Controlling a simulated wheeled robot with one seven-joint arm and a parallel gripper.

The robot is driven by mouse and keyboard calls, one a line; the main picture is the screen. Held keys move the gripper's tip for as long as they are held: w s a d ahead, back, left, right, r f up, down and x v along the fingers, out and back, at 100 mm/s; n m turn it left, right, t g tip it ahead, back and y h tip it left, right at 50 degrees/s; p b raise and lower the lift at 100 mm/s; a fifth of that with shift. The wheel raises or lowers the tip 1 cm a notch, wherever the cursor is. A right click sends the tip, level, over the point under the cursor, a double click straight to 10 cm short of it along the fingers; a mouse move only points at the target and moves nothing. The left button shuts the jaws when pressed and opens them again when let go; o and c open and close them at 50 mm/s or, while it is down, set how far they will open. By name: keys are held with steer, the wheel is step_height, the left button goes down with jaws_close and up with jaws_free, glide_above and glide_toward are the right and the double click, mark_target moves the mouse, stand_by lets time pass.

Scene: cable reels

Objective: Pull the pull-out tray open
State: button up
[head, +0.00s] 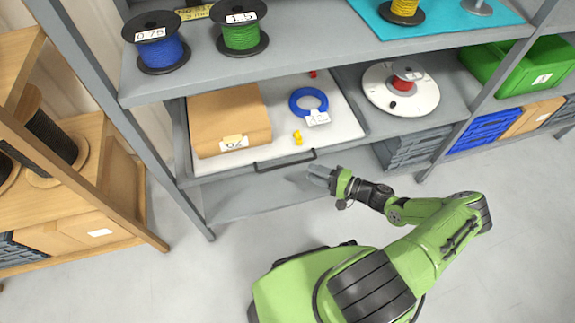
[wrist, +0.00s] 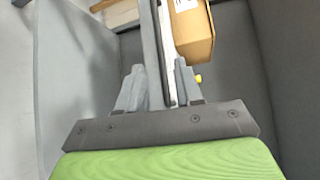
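The pull-out tray (head: 340,115) has a pale bottom and a grey rim, and sits on the level under the grey shelf. Its dark bar handle (head: 285,161) runs along the front edge. My gripper (head: 319,173) is just in front of and below the handle's right end. In the wrist view my gripper (wrist: 158,85) is open, its two grey fingers apart, with the tray's front edge showing lengthwise beyond and between them. I cannot tell whether either finger touches the handle.
The tray holds a cardboard box (head: 229,120), a blue ring of cable (head: 309,101) and small yellow (head: 298,137) and red pieces. A white disc with a red reel (head: 401,90) is to the right. A wooden rack (head: 95,190) stands left. The floor in front is clear.

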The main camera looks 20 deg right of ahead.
mark_target(290, 164)
steer(key=b+x, duration=0.1)
steer(key=x, duration=0.8)
steer(key=shift+w+a+f+b, duration=0.15)
steer(key=shift+w+a+b, duration=0.15)
steer(key=shift+b, duration=0.1)
jaws_close()
